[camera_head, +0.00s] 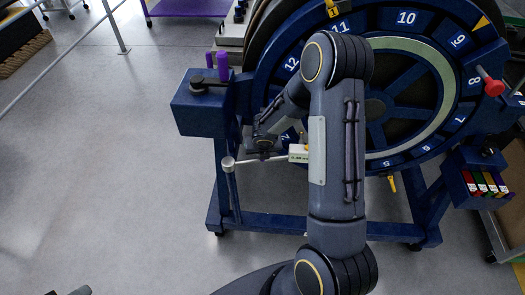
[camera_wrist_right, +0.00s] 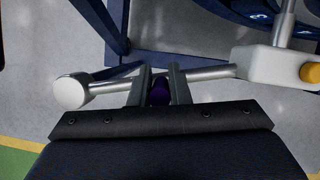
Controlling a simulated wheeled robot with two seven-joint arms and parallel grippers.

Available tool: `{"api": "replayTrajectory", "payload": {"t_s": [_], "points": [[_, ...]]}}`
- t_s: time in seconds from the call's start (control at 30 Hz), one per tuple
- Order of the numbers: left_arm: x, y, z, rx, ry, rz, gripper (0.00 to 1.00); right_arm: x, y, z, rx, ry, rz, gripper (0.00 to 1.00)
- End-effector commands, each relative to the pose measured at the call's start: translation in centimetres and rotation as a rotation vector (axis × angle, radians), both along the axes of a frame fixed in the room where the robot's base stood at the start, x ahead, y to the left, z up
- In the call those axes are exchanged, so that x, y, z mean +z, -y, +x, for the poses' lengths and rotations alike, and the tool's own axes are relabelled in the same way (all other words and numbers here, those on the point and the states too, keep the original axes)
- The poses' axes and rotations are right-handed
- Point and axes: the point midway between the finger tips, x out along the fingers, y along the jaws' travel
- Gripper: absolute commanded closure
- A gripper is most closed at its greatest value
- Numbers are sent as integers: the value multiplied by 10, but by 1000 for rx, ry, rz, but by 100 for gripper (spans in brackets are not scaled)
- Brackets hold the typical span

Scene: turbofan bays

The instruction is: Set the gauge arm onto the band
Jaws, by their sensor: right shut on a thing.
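The gauge arm (camera_head: 262,160) is a pale metal rod with a white ball at its left end and a white block at its right end. In the right wrist view the rod (camera_wrist_right: 210,73) runs across the picture, and its block has a yellow knob. My right gripper (camera_wrist_right: 160,78) is shut on the gauge arm, with a purple part between the fingers. In the head view my right gripper (camera_head: 262,148) is partly hidden by its own arm. The band seems to be the pale ring (camera_head: 447,85) on the numbered blue wheel; my arm hides its left part.
The wheel stands in a blue frame (camera_head: 270,222) with a side box (camera_head: 200,108) carrying purple pegs. A red-knobbed lever (camera_head: 493,87) and a rack of coloured pieces (camera_head: 485,182) are at right. Dark tips, perhaps my left gripper (camera_head: 68,292), show at bottom left.

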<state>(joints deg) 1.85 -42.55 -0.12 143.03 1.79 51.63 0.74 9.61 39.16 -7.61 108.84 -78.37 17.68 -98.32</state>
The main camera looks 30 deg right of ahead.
Motion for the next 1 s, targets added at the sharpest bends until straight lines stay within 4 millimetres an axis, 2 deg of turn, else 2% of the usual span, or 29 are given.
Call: {"api": "replayTrajectory", "payload": {"t_s": [0.4, 0.43, 0.6, 0.87, 1.0], "points": [[1, 0, 0, 0, 0, 0, 64, 1, 2, 3, 9, 5, -3, 100], [1, 0, 0, 0, 0, 0, 64, 1, 2, 3, 9, 5, -3, 82], [1, 0, 0, 0, 0, 0, 64, 1, 1, 3, 9, 4, -2, 62], [1, 0, 0, 0, 0, 0, 64, 1, 1, 2, 9, 3, -2, 62], [5, 0, 0, 0, 0, 0, 64, 14, -1, -2, 9, 3, -2, 62]]}}
